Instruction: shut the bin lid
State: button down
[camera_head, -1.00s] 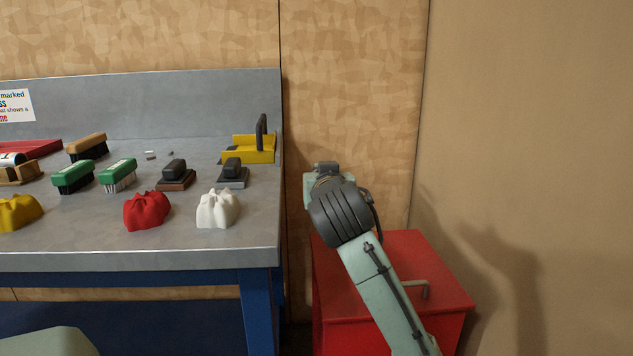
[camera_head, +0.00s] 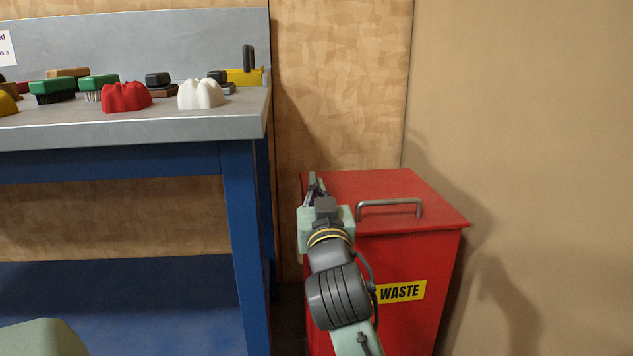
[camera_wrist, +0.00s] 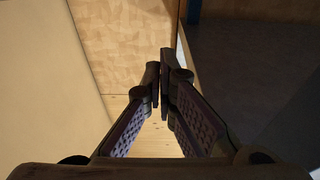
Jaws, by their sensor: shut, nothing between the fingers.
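The red waste bin (camera_head: 410,312) stands on the floor right of the bench, with a yellow WASTE label (camera_head: 400,291) on its front. Its red lid (camera_head: 385,186) lies flat across the top, and I see no gap under its visible front edge. A grey bar handle (camera_head: 389,204) sits on the lid. My gripper (camera_head: 314,182) is at the left edge of the lid, left of the handle. I cannot tell whether it touches the lid. In the wrist view its fingers (camera_wrist: 159,82) come together with nothing between them. The bin is not clearly visible there.
The grey-topped bench (camera_head: 150,130) with blue legs stands left of the bin. A beige wall (camera_head: 540,120) rises close on the right.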

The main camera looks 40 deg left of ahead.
jog(key=shift+f, duration=0.3)
notch_tip(320, 180, up, 10)
dwell(0.8)
